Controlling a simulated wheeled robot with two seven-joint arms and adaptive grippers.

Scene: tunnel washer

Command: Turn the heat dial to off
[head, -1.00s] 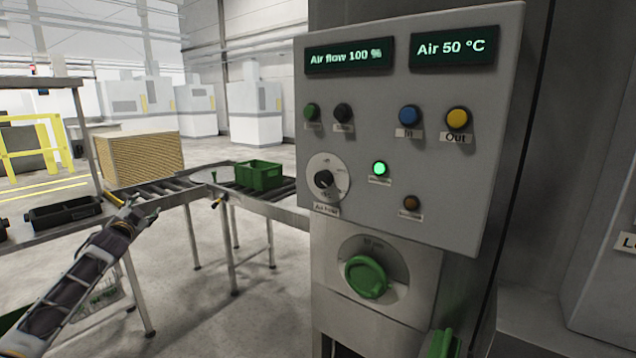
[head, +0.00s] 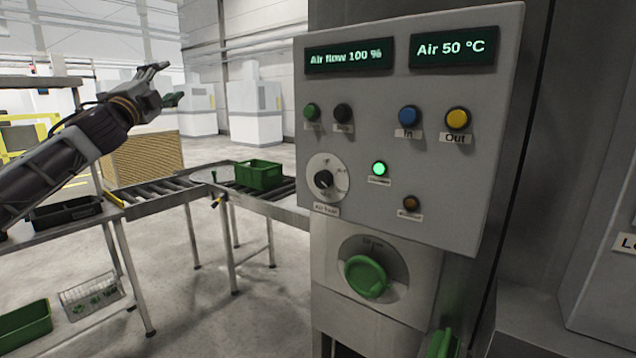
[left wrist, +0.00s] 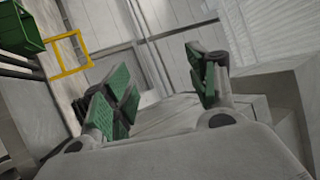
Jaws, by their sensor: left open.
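The heat dial (head: 324,180) is a small black knob on a round pale plate, low on the left of the grey control panel (head: 447,200) in the head view. Its label below seems to read "Air heat"; the marks around it are too blurred to read. My left gripper (head: 166,83) is open and empty, raised in the air left of the panel and well apart from the dial. Its green-padded fingers (left wrist: 163,95) stand apart in the left wrist view.
Several push buttons and a lit green lamp (head: 379,168) surround the dial. A large green rotary handle (head: 366,276) is below the panel. A roller conveyor (head: 280,203) with a green crate (head: 259,175) stands to the left. The air before the panel is clear.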

